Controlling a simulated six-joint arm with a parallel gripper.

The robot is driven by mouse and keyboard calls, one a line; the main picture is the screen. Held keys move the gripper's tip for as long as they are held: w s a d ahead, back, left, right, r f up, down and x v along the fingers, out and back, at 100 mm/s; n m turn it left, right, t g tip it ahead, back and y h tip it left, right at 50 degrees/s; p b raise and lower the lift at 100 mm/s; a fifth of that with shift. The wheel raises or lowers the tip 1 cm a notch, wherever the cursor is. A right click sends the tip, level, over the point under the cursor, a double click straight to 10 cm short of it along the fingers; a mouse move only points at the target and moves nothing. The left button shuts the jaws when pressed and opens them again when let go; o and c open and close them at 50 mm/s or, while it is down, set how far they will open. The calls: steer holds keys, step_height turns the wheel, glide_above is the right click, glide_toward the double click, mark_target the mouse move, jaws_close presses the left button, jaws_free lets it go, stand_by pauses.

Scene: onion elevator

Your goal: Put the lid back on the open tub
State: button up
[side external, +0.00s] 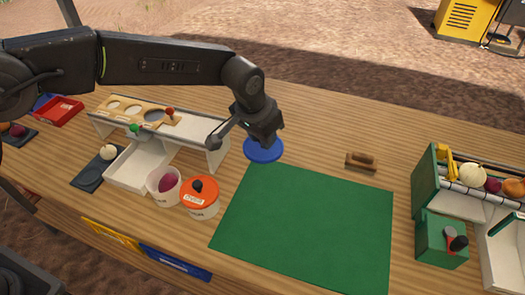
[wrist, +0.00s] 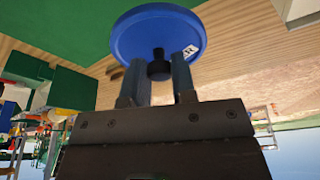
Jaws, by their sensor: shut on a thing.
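The blue lid (side external: 263,151) is under my gripper (side external: 264,138), just beyond the green mat's back-left corner. In the wrist view the blue lid (wrist: 150,28) has a black knob and a small white label. My gripper (wrist: 160,68) is shut on the knob there. I cannot tell whether the lid touches the table. The open tub (side external: 154,190) is white, stands left of the lid and nearer the front, and holds a purple onion (side external: 168,183). Beside it, touching or nearly so, stands a second white tub (side external: 203,210) covered by an orange lid (side external: 199,191) with a black knob.
A white raised rack (side external: 190,125) with a wooden holed board stands behind the tubs. The green mat (side external: 305,225) is bare. A wooden block with a handle (side external: 361,162) lies behind it. A green and white sorting unit (side external: 425,180) with vegetables stands at right.

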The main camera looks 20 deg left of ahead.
steer(key=r, duration=0.5)
steer(key=shift+a, duration=0.2)
steer(key=s+a+n+y, duration=0.2)
steer(key=s+a+n, duration=0.45)
steer(key=a, duration=0.45)
steer(key=s+a+n+y, duration=0.1)
steer(key=s+a+n, duration=0.5)
steer(key=a, duration=0.4)
steer(key=shift+n+g, duration=0.4)
steer(key=shift+n, duration=0.15)
steer(key=shift+s+d+f+x, duration=0.1)
steer(key=shift+s+d+x, duration=0.1)
steer(key=shift+x, duration=1.75)
steer(key=shift+s+d+f+x, duration=0.1)
steer(key=shift+s+d+x, duration=0.15)
steer(key=shift+x, duration=1.7)
steer(key=shift+s+d+f+x, duration=0.1)
steer(key=shift+s+d+x, duration=0.1)
steer(key=shift+x, duration=1.75)
steer(key=shift+f, duration=0.1)
steer(key=o, duration=1)
steer(key=shift+o, duration=0.3)
